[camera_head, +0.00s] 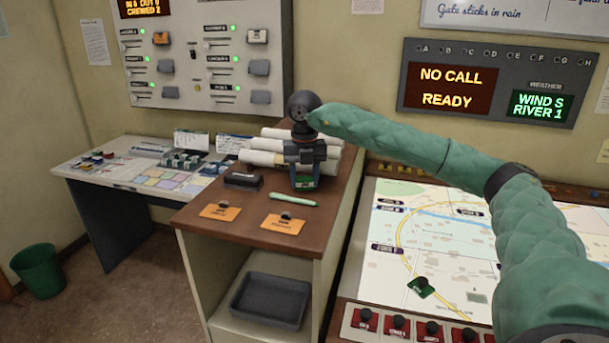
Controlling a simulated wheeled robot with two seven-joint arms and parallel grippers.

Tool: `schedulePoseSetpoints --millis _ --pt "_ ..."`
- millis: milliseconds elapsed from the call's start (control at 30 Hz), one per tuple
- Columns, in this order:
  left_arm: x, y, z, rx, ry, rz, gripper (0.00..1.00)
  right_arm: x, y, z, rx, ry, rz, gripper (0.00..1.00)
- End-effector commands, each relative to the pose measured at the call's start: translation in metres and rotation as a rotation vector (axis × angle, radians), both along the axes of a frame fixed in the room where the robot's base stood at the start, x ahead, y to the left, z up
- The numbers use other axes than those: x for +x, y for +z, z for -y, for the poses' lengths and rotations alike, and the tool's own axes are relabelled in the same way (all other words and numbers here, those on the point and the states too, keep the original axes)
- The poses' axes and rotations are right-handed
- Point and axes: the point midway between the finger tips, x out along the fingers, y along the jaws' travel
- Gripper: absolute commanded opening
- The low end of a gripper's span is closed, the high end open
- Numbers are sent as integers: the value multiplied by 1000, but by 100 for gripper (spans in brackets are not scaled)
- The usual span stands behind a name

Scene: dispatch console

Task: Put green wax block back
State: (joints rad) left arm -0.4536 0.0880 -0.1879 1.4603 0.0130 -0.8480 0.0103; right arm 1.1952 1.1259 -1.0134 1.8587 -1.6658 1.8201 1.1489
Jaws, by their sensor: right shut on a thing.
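My right gripper (304,174) points down over the wooden cabinet top (240,222) and is shut on a small green block, the green wax block (304,184). The block shows between the fingers, low over or touching the wood; I cannot tell which. A light green stick (293,199) lies just in front of it. A dark block-shaped item (243,181) lies to its left. My left gripper is not in view.
White paper rolls (272,158) lie behind the gripper. Two orange knobbed plates (284,223) lie at the cabinet's front. A dark tray (270,300) sits on the shelf below. The map table (470,265) to the right holds a green knobbed piece (422,288).

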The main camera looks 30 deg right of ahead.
Motion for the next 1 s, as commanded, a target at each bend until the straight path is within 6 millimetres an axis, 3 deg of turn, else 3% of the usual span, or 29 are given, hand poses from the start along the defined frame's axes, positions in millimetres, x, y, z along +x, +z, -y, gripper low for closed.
schedulePoseSetpoints --millis 500,533,600,1000 --pt "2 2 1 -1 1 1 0 0 -5 0 0 1 -1 24" --pt "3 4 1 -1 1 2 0 0 -4 0 0 1 -1 48" --pt "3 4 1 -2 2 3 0 0 -4 0 0 1 -1 62" --pt "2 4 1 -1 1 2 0 0 -2 0 0 1 0 64"
